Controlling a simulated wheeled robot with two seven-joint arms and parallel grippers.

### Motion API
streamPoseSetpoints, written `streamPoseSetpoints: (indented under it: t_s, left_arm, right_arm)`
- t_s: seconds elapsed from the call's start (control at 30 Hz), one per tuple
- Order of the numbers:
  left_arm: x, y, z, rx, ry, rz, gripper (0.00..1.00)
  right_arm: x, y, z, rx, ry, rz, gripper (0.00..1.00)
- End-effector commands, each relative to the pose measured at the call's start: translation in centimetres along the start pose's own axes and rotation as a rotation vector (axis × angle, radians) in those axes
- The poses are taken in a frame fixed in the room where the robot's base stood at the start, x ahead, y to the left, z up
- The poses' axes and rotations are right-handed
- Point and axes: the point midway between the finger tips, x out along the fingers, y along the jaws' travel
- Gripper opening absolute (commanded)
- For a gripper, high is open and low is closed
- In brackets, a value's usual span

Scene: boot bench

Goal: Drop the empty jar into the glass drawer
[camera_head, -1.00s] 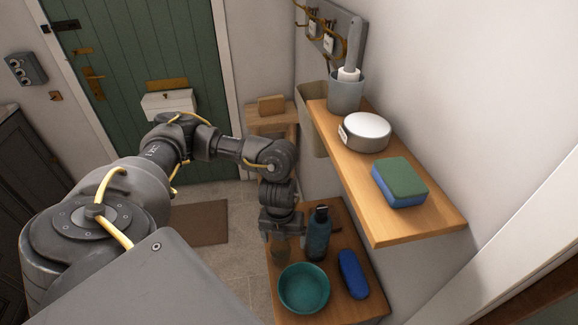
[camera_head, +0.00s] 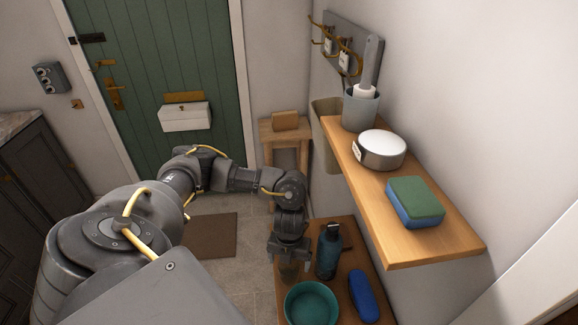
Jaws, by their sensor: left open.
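A small, dim see-through jar (camera_head: 289,271) stands on the wooden bench (camera_head: 344,284) at the lower middle, left of a dark blue bottle and behind a teal bowl. My left gripper (camera_head: 289,260) points down right at the top of the jar, with its jaws open. The gripper partly hides the jar, and I cannot tell whether the fingers are around it or just above it. I cannot make out a glass drawer in this view. My right gripper is not in view.
The bottle (camera_head: 329,252), teal bowl (camera_head: 311,304) and blue case (camera_head: 363,296) crowd the bench. A wooden shelf (camera_head: 395,240) juts out above, holding a sponge (camera_head: 415,201), a round white-topped device (camera_head: 380,149) and a grey cup (camera_head: 360,110).

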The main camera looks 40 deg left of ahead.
Motion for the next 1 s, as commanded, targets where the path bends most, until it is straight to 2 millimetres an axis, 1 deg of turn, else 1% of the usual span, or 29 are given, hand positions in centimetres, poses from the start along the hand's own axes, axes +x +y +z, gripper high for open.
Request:
streamPoseSetpoints:
  t_s: [0.13, 0.2, 0.3, 0.57, 0.67, 1.0]
  left_arm:
    - [2.1, 0.2, -0.3, -0.003, 0.004, 0.005, 0.86]
    - [3.2, 0.1, -0.2, -0.002, 0.004, 0.002, 0.86]
    - [4.1, 0.1, -0.2, -0.001, 0.003, 0.003, 0.86]
    - [4.4, 0.1, -0.2, 0.000, 0.001, 0.001, 0.86]
    - [4.4, 0.1, -0.2, 0.000, 0.001, 0.001, 0.75]
    - [4.3, 0.1, -0.2, 0.000, 0.000, 0.001, 0.30]
  right_arm:
    - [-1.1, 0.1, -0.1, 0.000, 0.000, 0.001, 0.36]
    - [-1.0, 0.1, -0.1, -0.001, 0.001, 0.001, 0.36]
    - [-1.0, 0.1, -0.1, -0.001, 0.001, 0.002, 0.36]
    - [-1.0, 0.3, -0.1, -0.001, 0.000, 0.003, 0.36]
    - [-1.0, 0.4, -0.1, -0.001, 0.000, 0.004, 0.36]
    - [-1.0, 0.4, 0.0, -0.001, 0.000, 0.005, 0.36]
